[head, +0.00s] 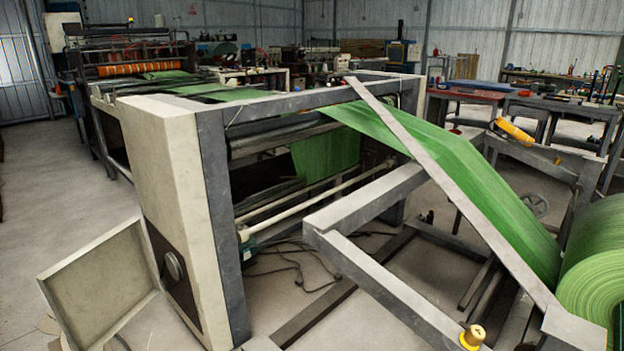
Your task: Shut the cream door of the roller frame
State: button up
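The cream door (98,284) stands open at the lower left of the head view. It is a shallow panel with a raised rim, swung out to the left of the roller frame (165,165). Its right edge meets the frame's cream end housing beside a dark opening. A round dark part (174,266) shows inside this opening. The door's lowest corner is close to the picture's bottom edge. My gripper is not in view.
Green woven sheet (450,160) runs over the frame from a large green roll (592,265) at the right. Grey beams (385,290) and loose cables (295,265) lie right of the housing. Bare concrete floor (60,190) is clear behind and left of the door.

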aim_at(92, 294)
jog(key=i+j+u, duration=0.1)
jog(key=i+j, duration=0.5)
jog(key=i+j+u, duration=0.1)
jog(key=i+j, duration=0.4)
jog(key=i+j+u, duration=0.1)
jog(key=i+j, duration=0.4)
jog(key=i, duration=0.2)
